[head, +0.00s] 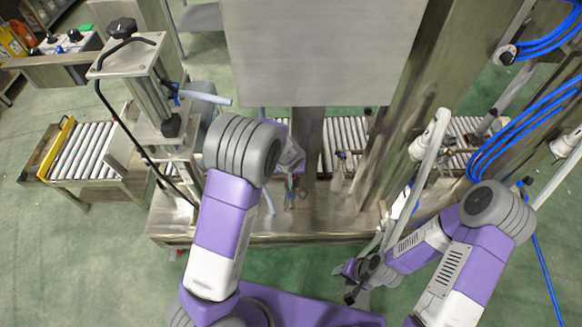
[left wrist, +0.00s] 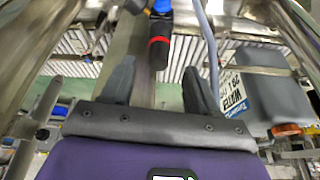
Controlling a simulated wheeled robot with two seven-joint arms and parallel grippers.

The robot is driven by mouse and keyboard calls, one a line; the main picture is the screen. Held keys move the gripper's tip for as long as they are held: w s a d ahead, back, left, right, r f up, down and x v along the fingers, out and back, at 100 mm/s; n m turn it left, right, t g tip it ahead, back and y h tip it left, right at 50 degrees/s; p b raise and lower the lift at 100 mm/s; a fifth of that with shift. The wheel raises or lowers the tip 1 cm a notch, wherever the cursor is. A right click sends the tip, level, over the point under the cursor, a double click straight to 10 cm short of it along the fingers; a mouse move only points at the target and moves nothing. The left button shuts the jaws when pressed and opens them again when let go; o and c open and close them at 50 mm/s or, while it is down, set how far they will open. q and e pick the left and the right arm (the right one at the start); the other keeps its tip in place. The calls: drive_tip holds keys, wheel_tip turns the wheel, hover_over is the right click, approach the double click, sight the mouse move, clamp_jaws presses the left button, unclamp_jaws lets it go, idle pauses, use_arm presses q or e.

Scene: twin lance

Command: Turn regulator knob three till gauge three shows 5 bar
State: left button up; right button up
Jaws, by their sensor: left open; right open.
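I cannot make out regulator knob three or gauge three in either view. My left gripper (left wrist: 158,85) is open in the left wrist view, its two dark fingers apart with nothing between them. A black cylinder with a red ring (left wrist: 158,52) and a blue top shows just beyond the fingertips; I cannot tell what it is. In the head view my left forearm hides most of that gripper. My right gripper (head: 357,280) is open and empty at the lower middle of the head view, in front of the steel machine base.
A steel machine frame with a large plain panel (head: 320,50) fills the middle. A roller conveyor (head: 85,150) runs at the left. Blue hoses (head: 535,115) hang at the right. A grey canister (left wrist: 270,85) with a printed label stands right of my left gripper. Green floor lies clear at lower left.

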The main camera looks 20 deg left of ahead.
use_arm(q)
drive_tip(key=x, duration=0.2)
drive_tip(key=w+b+x, duration=0.1)
drive_tip(key=x, duration=0.1)
drive_tip(key=b+x, duration=0.1)
drive_tip(key=x, duration=0.1)
drive_tip(key=shift+w+a, duration=0.15)
drive_tip(key=shift+w, duration=0.25)
drive_tip(key=c, duration=1)
drive_tip(key=shift+a, duration=0.1)
drive_tip(key=shift+c, duration=0.2)
